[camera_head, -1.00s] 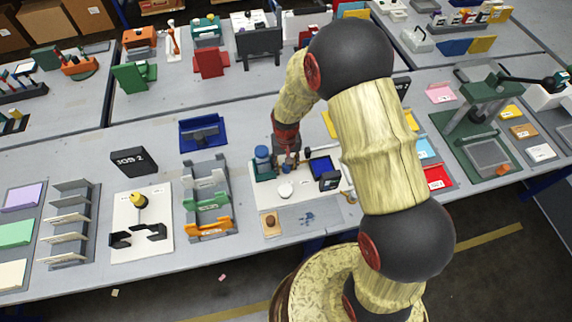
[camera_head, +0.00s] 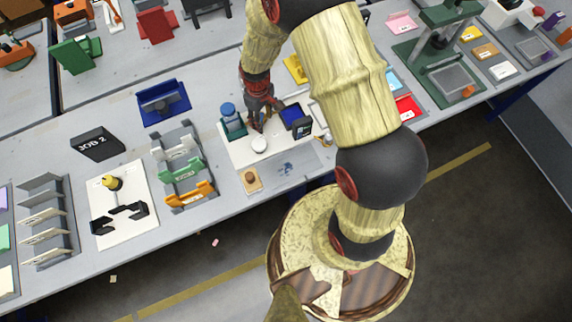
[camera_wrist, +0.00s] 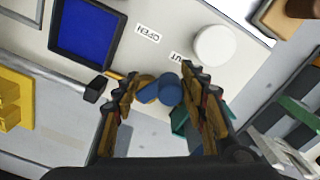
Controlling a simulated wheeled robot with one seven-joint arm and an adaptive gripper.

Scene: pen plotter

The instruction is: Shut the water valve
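A white board (camera_head: 270,150) on the bench carries a blue bottle-like part on a green base (camera_head: 229,115), a white round cup (camera_head: 259,144) and a blue screen (camera_head: 292,116). My gripper (camera_head: 260,120) is low over this board, between the blue part and the screen. In the wrist view, my fingers (camera_wrist: 163,85) are apart, with blue rounded parts (camera_wrist: 168,90) and a tan piece seen between them; I cannot tell whether they touch. An OPEN label (camera_wrist: 148,33) and a partly hidden label ending in UT (camera_wrist: 180,58) lie beyond. The valve handle is not clearly made out.
The white cup (camera_wrist: 213,45) is close beyond the right finger, and the screen (camera_wrist: 86,36) is at upper left. Green and orange racks (camera_head: 182,170) stand left of the board. A grey plate (camera_head: 285,170) lies at its front.

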